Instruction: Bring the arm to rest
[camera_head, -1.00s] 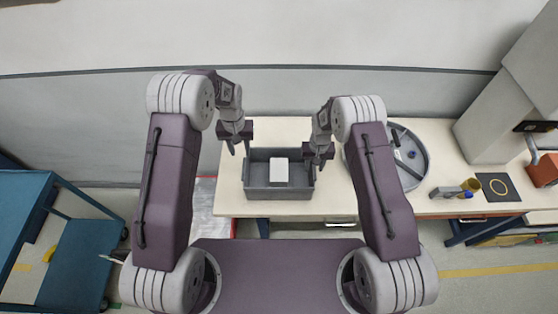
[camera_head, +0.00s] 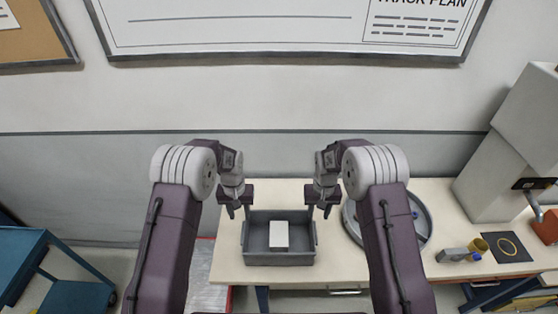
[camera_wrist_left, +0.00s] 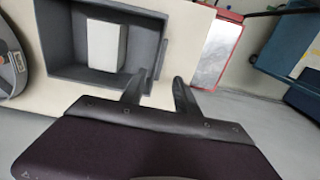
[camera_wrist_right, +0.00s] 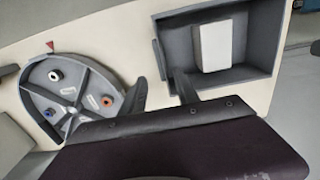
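My left gripper (camera_head: 239,208) hangs beside the left side of the grey bin, with nothing between its fingers. In the left wrist view its two fingers (camera_wrist_left: 160,95) stand apart. My right gripper (camera_head: 319,208) hangs beside the bin's right side, also empty. In the right wrist view its fingers (camera_wrist_right: 160,92) stand apart. Both arms are held up in a nearly mirrored pose over the table's near side.
The grey bin (camera_head: 262,259) on the pale table (camera_head: 350,262) holds a white block (camera_head: 279,236). A round grey tray (camera_head: 424,222) is behind my right arm. A yellow cup (camera_head: 479,246) and black mat (camera_head: 508,247) lie right. A blue cart (camera_head: 75,296) stands left.

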